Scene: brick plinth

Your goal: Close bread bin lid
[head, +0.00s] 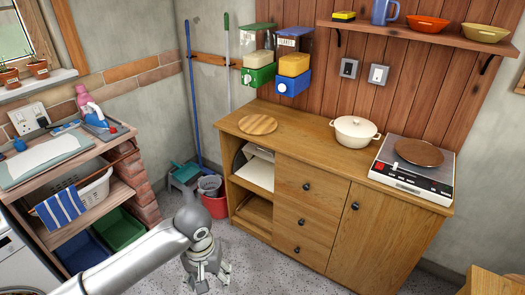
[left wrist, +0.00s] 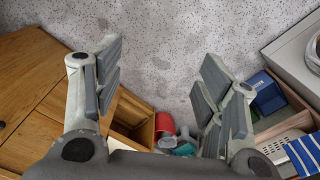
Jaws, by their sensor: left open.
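What looks like the bread bin (head: 255,172) is a pale box with a grey curved side. It sits in the upper open niche at the left end of the wooden cabinet (head: 340,190). Its front looks open, with a pale flat inside showing; I cannot clearly make out the lid. My left gripper (head: 207,279) is open and empty, low over the floor in front of the cabinet and apart from the bin. In the left wrist view its fingers (left wrist: 160,78) are spread wide with floor between them. My right gripper is not in view.
A round board (head: 258,124), a white pot (head: 355,133) and a scale-like appliance (head: 412,174) stand on the cabinet top. A red bucket (head: 215,206) stands on the floor left of the cabinet. A shelf unit with a laundry basket (head: 90,197) is at left. Speckled floor lies between.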

